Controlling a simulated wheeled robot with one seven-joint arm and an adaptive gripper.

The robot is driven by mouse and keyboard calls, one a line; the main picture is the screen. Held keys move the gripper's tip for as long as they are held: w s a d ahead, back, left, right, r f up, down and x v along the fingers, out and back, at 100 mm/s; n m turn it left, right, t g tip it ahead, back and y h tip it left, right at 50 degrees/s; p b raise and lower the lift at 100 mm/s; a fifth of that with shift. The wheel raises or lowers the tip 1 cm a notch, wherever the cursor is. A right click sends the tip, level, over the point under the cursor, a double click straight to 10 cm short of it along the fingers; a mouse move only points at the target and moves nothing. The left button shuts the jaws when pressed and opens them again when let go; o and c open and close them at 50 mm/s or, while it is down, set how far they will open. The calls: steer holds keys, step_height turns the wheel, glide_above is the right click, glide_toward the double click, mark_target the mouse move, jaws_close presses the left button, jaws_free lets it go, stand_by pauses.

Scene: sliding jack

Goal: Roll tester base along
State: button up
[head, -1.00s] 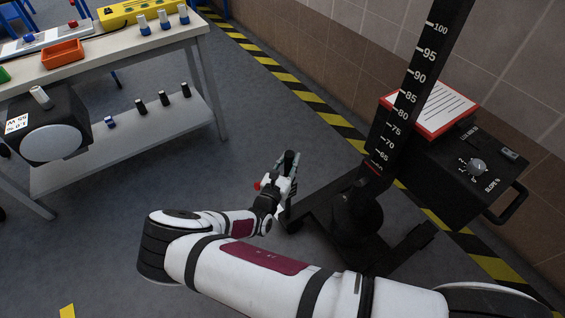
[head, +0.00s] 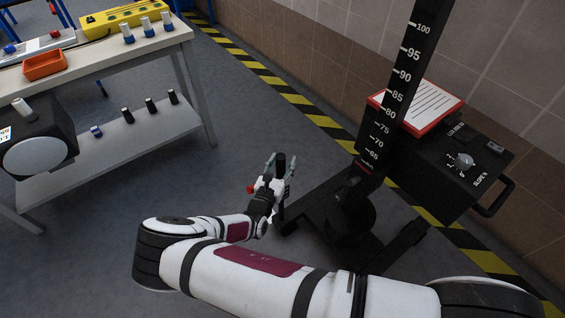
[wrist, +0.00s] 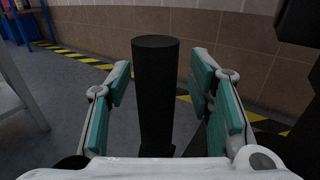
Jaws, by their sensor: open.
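The black tester base (head: 318,229) stands on the floor right of centre in the head view, with a tall scale column (head: 396,105) marked in white numbers. A short upright black post (head: 281,167) rises near its left end. My gripper (head: 278,166) is open around that post. In the wrist view the post (wrist: 155,95) stands between the two teal-padded fingers (wrist: 160,100), with a visible gap on each side.
A black control box (head: 450,150) with a knob, handle and red-edged paper sits right of the column. A workbench (head: 120,45) with a lower shelf stands at left. A striped floor line (head: 270,78) runs along the tiled wall. Grey floor between bench and base is clear.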

steer(key=v, duration=1.1)
steer(key=shift+s, duration=0.4)
steer(key=shift+a+f, duration=0.1)
